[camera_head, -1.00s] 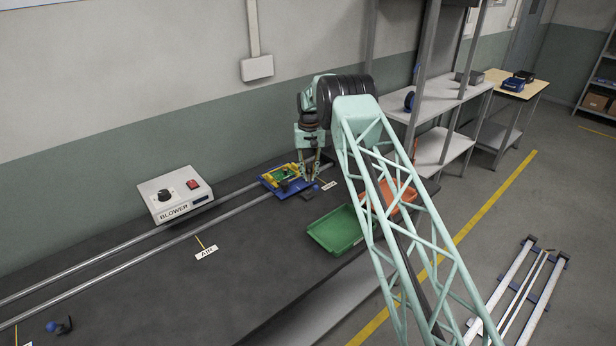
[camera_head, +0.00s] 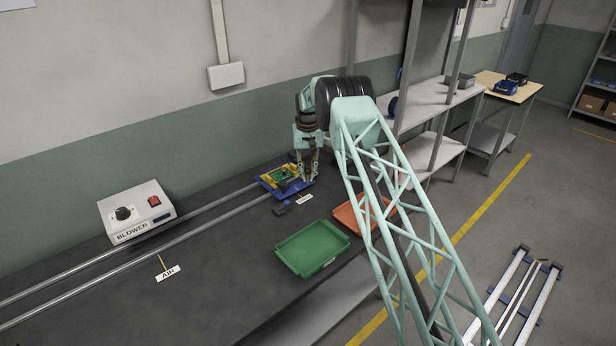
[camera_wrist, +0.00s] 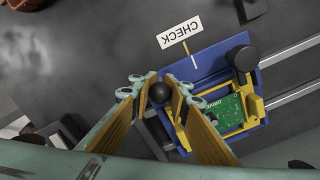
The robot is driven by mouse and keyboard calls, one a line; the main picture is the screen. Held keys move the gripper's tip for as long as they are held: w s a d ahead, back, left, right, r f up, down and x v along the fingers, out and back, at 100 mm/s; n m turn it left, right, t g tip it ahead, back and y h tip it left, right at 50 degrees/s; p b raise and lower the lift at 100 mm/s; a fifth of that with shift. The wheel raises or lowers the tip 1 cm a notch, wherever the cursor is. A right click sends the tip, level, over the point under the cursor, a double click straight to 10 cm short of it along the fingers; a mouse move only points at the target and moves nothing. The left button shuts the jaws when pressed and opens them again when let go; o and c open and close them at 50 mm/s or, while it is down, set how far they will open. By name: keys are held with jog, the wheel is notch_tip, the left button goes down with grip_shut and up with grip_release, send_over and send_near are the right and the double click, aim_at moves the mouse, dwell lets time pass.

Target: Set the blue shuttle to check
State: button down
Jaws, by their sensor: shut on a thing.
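The blue shuttle (camera_head: 291,193) sits on the two rails at the back of the bench, carrying a yellow frame and a green circuit board (camera_wrist: 228,110). In the wrist view its blue plate (camera_wrist: 205,65) lies by the CHECK label (camera_wrist: 180,32). The label's orange line points at the plate's near edge. The CHECK label also shows in the head view (camera_head: 305,199), in front of the shuttle. My gripper (camera_head: 307,179) is at the shuttle's right end. Its fingers are shut on a black round knob (camera_wrist: 158,93) at the shuttle's edge. The knob's stem is mostly hidden.
The rails (camera_head: 215,210) run left past the blower box (camera_head: 137,212) and the AIR label (camera_head: 168,273). A small dark object (camera_head: 280,210) lies left of the CHECK label. A green tray (camera_head: 312,249) and an orange tray (camera_head: 346,217) stand near the bench's front edge.

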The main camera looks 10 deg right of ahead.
jog(key=shift+w+d+r, duration=0.1)
jog(key=shift+w+d, duration=0.05)
jog(key=shift+w, duration=0.05)
jog(key=c, duration=2.9)
grip_release()
jog(key=o, duration=0.4)
jog(key=shift+d, duration=0.2)
jog(key=shift+o, duration=0.2)
jog(key=shift+a, duration=0.15)
jog(key=shift+r, duration=0.1)
jog(key=shift+r, duration=0.2)
notch_tip(320, 180, up, 10)
jog(key=shift+r, duration=0.65)
